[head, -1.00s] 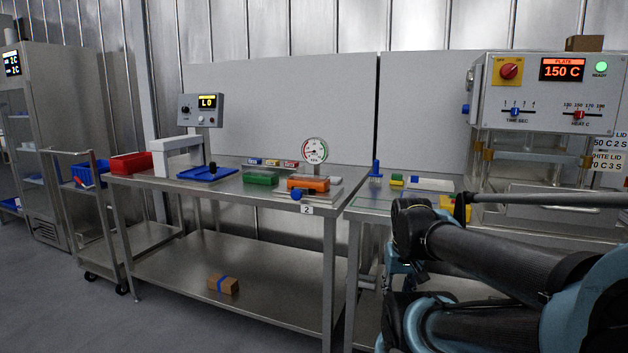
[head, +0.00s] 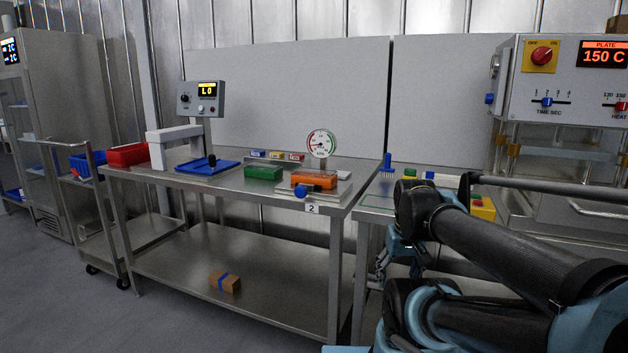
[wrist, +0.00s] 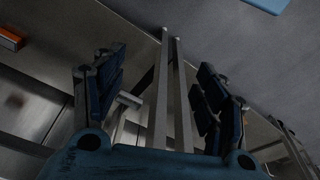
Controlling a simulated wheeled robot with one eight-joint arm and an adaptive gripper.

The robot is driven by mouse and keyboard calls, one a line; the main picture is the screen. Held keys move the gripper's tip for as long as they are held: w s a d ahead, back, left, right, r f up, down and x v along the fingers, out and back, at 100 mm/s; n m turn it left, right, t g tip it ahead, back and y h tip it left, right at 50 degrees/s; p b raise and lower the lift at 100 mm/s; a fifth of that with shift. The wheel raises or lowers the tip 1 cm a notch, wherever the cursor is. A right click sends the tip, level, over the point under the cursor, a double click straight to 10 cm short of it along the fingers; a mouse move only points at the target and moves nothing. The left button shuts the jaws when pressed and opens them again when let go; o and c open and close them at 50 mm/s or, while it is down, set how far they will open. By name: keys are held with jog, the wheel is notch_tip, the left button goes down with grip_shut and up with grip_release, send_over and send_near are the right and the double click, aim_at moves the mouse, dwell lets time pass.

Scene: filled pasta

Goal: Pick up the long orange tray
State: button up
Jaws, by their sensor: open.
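The long orange tray (head: 314,180) lies near the right front corner of the steel bench, in front of a round dial gauge (head: 321,144) and behind a blue knob. In the wrist view an orange block-like thing (wrist: 11,39) shows at the upper left edge; I cannot tell for sure that it is the tray. My gripper (wrist: 155,85) is open and empty, its dark blue fingers spread wide apart over steel table legs. In the head view its fingers are mostly hidden by my arm, to the right of and below the tray.
A green tray (head: 263,173) sits left of the orange one on the bench (head: 240,198). A blue tray (head: 208,168) and a red bin (head: 127,154) are farther left. A second table with a heated press (head: 565,85) stands right. A cardboard box (head: 225,281) lies on the lower shelf.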

jog(key=w+a+r+n+y, duration=0.1)
jog(key=w+a+r+n, duration=0.25)
jog(key=w+r, duration=0.65)
jog(key=w+a+r+n+y, duration=0.1)
jog(key=w+a+r+n, duration=0.25)
jog(key=w+r, duration=0.6)
jog(key=n+y, duration=0.2)
jog(key=n, duration=0.4)
send_near(315, 172)
jog(key=shift+g, duration=0.3)
jog(key=x, duration=0.6)
jog(key=w+x, duration=0.1)
jog(key=x, duration=0.3)
jog(key=shift+d, duration=0.1)
jog(key=c, duration=1.1)
jog(key=shift+r, duration=0.1)
